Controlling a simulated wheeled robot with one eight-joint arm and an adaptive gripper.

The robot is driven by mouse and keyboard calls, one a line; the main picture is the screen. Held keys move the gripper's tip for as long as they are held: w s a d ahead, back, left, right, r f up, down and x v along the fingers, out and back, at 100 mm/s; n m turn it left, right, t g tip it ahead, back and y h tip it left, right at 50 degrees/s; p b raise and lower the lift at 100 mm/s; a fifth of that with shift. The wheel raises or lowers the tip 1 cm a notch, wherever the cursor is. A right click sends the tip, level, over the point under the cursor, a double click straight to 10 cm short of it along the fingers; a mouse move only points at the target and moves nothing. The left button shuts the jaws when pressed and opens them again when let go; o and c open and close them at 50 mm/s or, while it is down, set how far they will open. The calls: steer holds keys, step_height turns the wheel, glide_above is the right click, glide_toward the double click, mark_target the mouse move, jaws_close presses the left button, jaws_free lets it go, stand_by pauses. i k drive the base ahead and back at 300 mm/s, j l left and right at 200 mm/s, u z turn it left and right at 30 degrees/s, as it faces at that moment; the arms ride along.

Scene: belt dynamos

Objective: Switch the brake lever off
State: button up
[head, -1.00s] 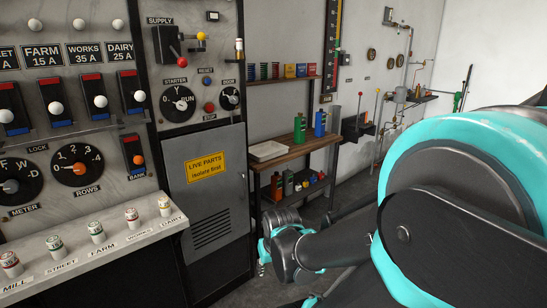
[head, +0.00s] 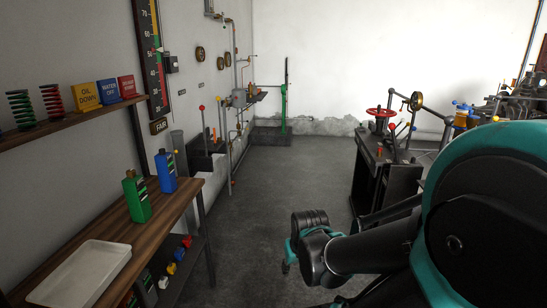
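No label in the head view names a brake lever. More levers with coloured knobs (head: 393,127) stand on a dark stand at the right; I cannot tell which one is the brake lever. My gripper (head: 287,262) is at the end of my folded arm, low in the middle, away from all the levers. Its fingers are not clear, and I see nothing held.
A wooden bench (head: 178,208) with a white tray (head: 82,277), a green bottle (head: 136,198) and a blue bottle (head: 165,172) stands at the left. A red handwheel (head: 381,113) tops the right stand. A green post (head: 284,100) stands at the back. The middle floor (head: 275,175) is clear.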

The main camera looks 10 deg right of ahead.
mark_target(391, 125)
steer(key=i+l+z, duration=0.1)
steer(key=i+z, duration=0.65)
steer(key=i+j+z, duration=0.15)
steer(key=i+z, duration=0.25)
steer(key=i+j+z, duration=0.35)
steer(key=l, duration=0.1)
